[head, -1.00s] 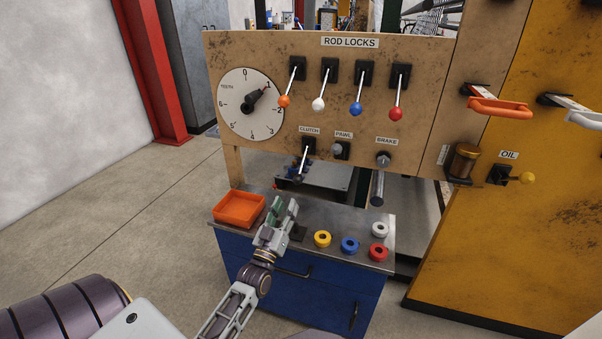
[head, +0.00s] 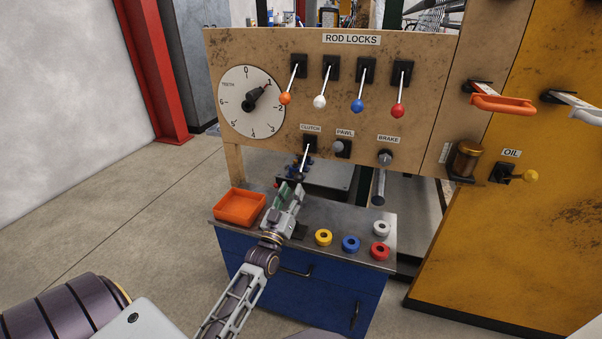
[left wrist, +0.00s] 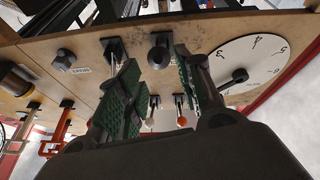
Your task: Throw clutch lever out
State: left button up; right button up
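The clutch lever (head: 305,158) is a thin pale rod below the CLUTCH label on the tan panel. It points down and outward, and its lower end is near my left gripper. My left gripper (head: 290,190) is open, just below the lever and above the bench. In the left wrist view, which shows the panel upside down, the dark-knobbed clutch lever (left wrist: 160,57) appears in the gap between the green-padded fingers of my left gripper (left wrist: 160,90). I see no contact. My right gripper is not in view.
The pawl knob (head: 341,148) and brake lever (head: 380,185) are right of the clutch. Four-color rod lock levers hang above. The bench (head: 340,217) below holds an orange tray (head: 240,221) and several colored rings. A dial (head: 251,101) is at upper left.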

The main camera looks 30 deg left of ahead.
aim_at(297, 181)
pick_arm(q)
jog(key=shift+x, duration=0.8)
jog(key=shift+w+a+r, duration=0.15)
jog(key=shift+w+r, duration=0.15)
jog(key=shift+w, duration=0.25)
jog(key=shift+b+x, duration=0.55)
jog(key=shift+x, duration=2.1)
jog(key=shift+w+r+b, duration=0.1)
jog(key=shift+w+b, duration=0.2)
jog(key=shift+w, duration=0.05)
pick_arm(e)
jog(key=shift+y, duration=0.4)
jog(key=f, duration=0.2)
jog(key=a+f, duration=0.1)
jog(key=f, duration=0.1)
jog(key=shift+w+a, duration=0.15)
pick_arm(q)
jog(key=shift+c, duration=0.3)
jog(key=c, duration=0.7)
jog(key=shift+w, duration=0.1)
grip_shut()
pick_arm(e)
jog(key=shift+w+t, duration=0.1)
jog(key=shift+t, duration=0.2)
